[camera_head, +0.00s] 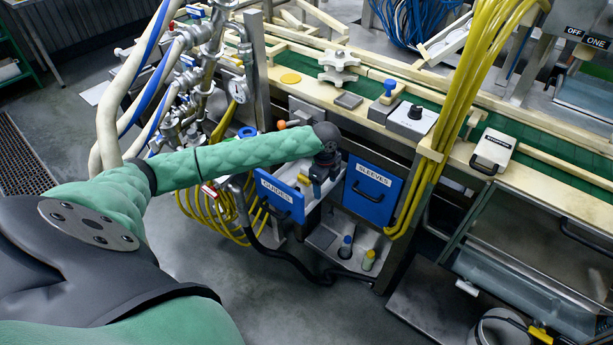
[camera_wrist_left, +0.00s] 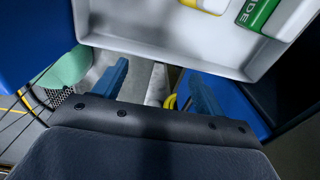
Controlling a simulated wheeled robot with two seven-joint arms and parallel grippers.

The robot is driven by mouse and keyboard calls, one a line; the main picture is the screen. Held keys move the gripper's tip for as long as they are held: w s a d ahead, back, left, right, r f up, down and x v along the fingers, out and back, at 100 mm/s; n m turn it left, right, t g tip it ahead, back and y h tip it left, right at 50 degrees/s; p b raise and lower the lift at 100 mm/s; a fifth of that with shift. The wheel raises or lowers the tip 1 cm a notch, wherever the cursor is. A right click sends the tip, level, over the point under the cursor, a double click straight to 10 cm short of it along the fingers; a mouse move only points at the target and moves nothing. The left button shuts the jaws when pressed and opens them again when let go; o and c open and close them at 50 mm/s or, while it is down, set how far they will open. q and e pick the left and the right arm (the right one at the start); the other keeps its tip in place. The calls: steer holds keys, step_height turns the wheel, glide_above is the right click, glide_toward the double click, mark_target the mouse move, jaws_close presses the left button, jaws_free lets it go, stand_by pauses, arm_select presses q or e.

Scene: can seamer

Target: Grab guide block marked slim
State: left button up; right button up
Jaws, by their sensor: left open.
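The blue drawer labelled GUIDES (camera_head: 279,198) stands pulled out below the conveyor. Its pale tray (camera_wrist_left: 150,45) fills the top of the left wrist view. In it lie a green block (camera_wrist_left: 257,12) with a white label ending in "IDE" and, to its left, a partly cut-off yellow and white block (camera_wrist_left: 206,4). I cannot read "slim" on any block. My left gripper (camera_head: 317,188) is beside the drawer's right side in the head view. In the wrist view its blue fingers (camera_wrist_left: 160,86) are apart with nothing held between them. My right gripper is not in view.
The blue SLEEVES drawer (camera_head: 373,189) is to the right of my left gripper. Yellow hoses (camera_head: 440,130) hang to the right. Pipes and a gauge (camera_head: 239,90) stand left.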

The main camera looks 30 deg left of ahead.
arm_select(q)
step_height(320, 180, up, 4)
glide_above(306, 174)
steer(key=w, duration=0.1)
steer(key=shift+w+d+r, duration=0.1)
steer(key=shift+d+r, duration=0.05)
steer(key=shift+f+m, duration=0.25)
steer(key=shift+m, duration=0.05)
steer(key=shift+f+p, duration=0.5)
steer(key=shift+f, duration=0.75)
step_height(306, 174, down, 4)
steer(key=shift+d+r+p, duration=0.1)
steer(key=shift+d+p, duration=0.05)
steer(key=shift+p, duration=0.6)
steer(key=shift+f, duration=0.45)
steer(key=c, duration=1.1)
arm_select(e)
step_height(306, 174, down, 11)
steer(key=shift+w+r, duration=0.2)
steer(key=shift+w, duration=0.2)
arm_select(q)
steer(key=shift+r, duration=0.1)
